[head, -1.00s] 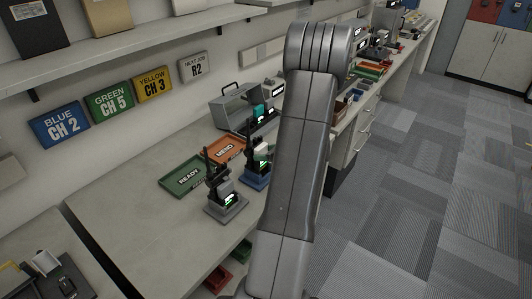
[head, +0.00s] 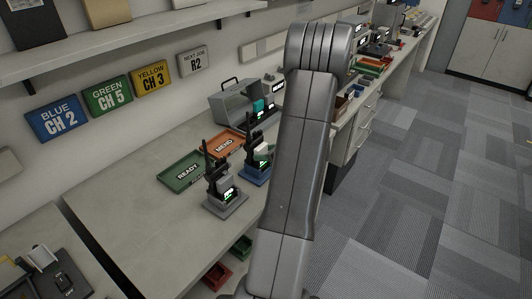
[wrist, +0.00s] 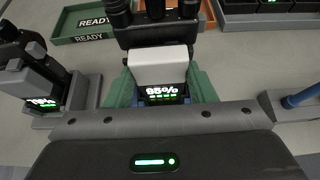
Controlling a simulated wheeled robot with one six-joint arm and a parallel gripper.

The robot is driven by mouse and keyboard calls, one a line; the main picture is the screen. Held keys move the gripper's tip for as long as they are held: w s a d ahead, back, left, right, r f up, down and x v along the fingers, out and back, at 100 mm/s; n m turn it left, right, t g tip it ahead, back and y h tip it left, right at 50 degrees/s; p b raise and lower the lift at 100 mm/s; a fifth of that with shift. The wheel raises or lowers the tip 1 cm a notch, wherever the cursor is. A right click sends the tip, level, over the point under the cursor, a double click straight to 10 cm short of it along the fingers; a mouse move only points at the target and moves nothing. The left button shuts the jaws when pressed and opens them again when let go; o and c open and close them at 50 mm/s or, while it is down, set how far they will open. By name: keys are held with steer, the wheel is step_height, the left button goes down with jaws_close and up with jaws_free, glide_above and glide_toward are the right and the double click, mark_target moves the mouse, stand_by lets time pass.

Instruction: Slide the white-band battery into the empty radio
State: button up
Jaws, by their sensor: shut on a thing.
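A block with a white band (wrist: 158,66) stands upright in the middle of the wrist view, with a lit 95% display just below it. My gripper (wrist: 161,84) is shut on this white-band battery, with green fingers on both sides. A black radio (wrist: 152,33) is directly behind the battery, above a blue stand. I cannot tell how deep the battery sits in it.
A grey stand (head: 227,203) with a black radio is close on the left; its display reads about 78%. Behind are a green READY tray (head: 183,181) and an orange MEND tray (head: 208,145). The bench's left part is bare.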

steer(key=shift+f+b, duration=0.3)
steer(key=shift+f, duration=0.15)
steer(key=o, duration=1.1)
steer(key=shift+d, duration=0.1)
steer(key=b+v, duration=0.1)
steer(key=v, duration=1.2)
steer(key=shift+s+d+r, duration=0.15)
steer(key=shift+s+d, duration=0.05)
steer(key=shift+d, duration=0.1)
steer(key=p+x, duration=0.1)
steer(key=x, duration=1.2)
steer(key=shift+w+a, duration=0.15)
steer(key=shift+a, duration=0.15)
steer(key=shift+w+a+r+p, duration=0.15)
steer(key=shift+p, duration=0.15)
steer(key=shift+r, duration=0.15)
